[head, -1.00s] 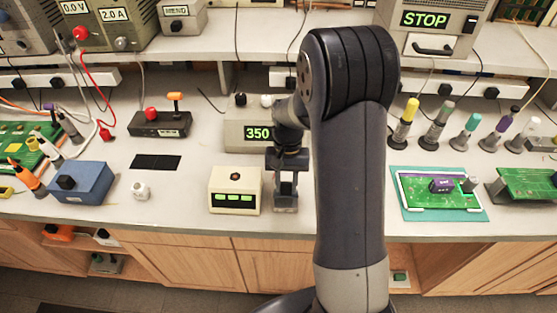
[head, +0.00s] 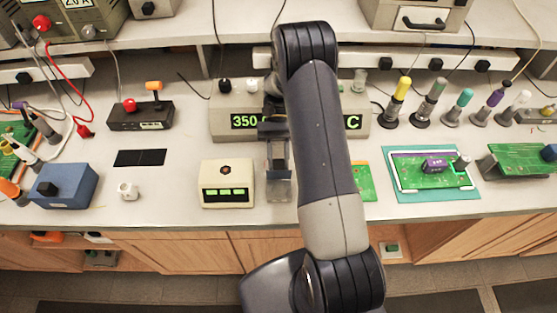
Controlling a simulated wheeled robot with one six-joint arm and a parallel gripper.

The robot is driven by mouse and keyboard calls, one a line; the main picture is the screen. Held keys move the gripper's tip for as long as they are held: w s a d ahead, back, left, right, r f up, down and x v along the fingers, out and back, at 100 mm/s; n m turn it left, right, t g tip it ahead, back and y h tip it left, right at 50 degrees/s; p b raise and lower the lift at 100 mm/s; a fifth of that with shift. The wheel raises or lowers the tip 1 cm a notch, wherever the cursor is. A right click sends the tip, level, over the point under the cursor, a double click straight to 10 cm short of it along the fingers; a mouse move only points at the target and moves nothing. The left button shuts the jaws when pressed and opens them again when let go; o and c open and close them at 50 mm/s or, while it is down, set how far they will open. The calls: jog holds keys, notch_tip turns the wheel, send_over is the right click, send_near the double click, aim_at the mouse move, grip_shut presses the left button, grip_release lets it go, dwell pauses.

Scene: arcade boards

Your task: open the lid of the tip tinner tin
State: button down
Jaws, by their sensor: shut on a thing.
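My gripper (head: 279,188) points down at the front part of the bench, just right of a cream box with a green display. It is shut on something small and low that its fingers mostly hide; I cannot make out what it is. I cannot pick out the tip tinner tin or its lid for sure; they may be hidden by my gripper or arm.
The cream box (head: 227,186) stands close left of my gripper. The soldering station (head: 227,123) reading 350 is behind. My arm hides part of a green board (head: 365,182). A small white pot (head: 127,190) and blue box (head: 64,187) stand left.

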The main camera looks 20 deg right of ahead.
jog(key=shift+w+f, duration=0.1)
jog(key=shift+w, duration=0.05)
dwell(0.4)
jog(key=c, duration=1.1)
grip_release()
